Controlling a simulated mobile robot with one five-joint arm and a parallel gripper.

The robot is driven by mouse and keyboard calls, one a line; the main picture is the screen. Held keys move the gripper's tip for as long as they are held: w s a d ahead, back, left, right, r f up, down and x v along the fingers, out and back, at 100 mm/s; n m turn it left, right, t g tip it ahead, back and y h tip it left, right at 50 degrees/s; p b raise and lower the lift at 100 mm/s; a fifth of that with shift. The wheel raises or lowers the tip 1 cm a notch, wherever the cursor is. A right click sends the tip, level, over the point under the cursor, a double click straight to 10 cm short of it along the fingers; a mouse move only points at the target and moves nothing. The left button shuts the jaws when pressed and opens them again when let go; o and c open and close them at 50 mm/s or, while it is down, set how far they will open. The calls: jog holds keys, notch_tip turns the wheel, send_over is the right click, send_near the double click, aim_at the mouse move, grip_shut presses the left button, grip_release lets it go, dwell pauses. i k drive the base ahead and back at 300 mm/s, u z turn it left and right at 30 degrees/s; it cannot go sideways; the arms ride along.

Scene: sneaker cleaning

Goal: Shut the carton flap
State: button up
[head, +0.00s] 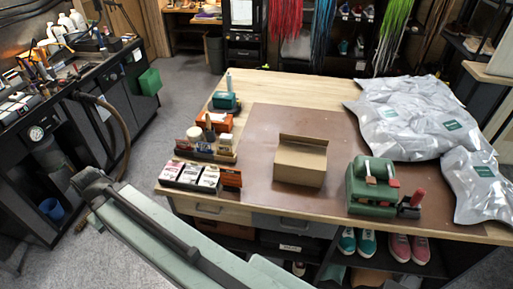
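A small brown cardboard carton (299,174) stands on the brown mat near the middle of the workbench in the head view. Its flap (303,140) shows as a raised strip along the far top edge and is not folded flat. The inside of the carton is too small to make out. A long pale green and black link, which seems to be part of my arm, crosses the lower left of the view, apart from the carton. I cannot make out my gripper's fingers in this view.
A green caddy with brushes (372,187) stands right of the carton. Trays of bottles and boxes (197,176) line the bench's left side. Silver bags (425,115) cover its right side. The brown mat (262,125) is clear behind the carton. Shoes (397,247) sit below the bench.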

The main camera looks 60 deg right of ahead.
aim_at(322, 142)
jog(key=u, duration=0.75)
jog(key=k, duration=0.7)
jog(key=z, duration=0.15)
